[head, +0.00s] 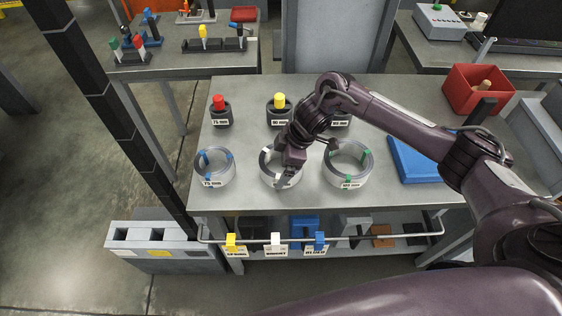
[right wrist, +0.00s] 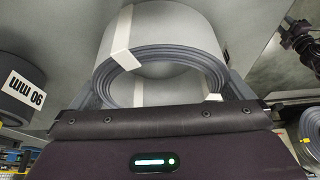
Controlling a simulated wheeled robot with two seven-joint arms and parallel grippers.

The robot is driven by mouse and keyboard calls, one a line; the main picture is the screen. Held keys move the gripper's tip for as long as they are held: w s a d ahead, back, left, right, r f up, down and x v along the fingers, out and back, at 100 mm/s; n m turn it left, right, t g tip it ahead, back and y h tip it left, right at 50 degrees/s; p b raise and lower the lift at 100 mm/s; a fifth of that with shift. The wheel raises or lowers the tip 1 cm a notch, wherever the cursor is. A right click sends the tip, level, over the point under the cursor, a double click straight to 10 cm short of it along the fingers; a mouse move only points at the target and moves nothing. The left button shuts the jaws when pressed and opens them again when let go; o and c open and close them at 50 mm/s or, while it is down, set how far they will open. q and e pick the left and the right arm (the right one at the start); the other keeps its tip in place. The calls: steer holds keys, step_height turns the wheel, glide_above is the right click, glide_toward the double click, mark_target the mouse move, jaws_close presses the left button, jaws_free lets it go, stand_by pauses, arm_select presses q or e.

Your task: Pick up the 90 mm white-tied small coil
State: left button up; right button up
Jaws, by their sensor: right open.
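The white-tied small coil (head: 267,173) is a grey steel ring in the middle of the front row on the table. In the right wrist view, the coil (right wrist: 185,40) shows its grey wall, layered rim and pale ties. My right gripper (head: 289,172) is at the coil from above, partly hiding it. Its jaws are open, and in the right wrist view the gripper (right wrist: 165,95) has a finger to each side of the near part of the coil. I cannot tell whether they touch it. My left gripper is in neither view.
A blue-tied coil (head: 214,172) stands left and a green-tied coil (head: 348,168) close on the right. Behind are black holders with a red knob (head: 218,102) and a yellow knob (head: 280,101). A blue tray (head: 413,160) and red bin (head: 477,92) are to the right.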

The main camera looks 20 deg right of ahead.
steer(key=c, duration=1)
steer(key=shift+r, duration=0.1)
steer(key=c, duration=0.7)
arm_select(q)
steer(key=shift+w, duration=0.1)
arm_select(e)
steer(key=shift+w+r, duration=0.15)
steer(key=shift+w, duration=0.1)
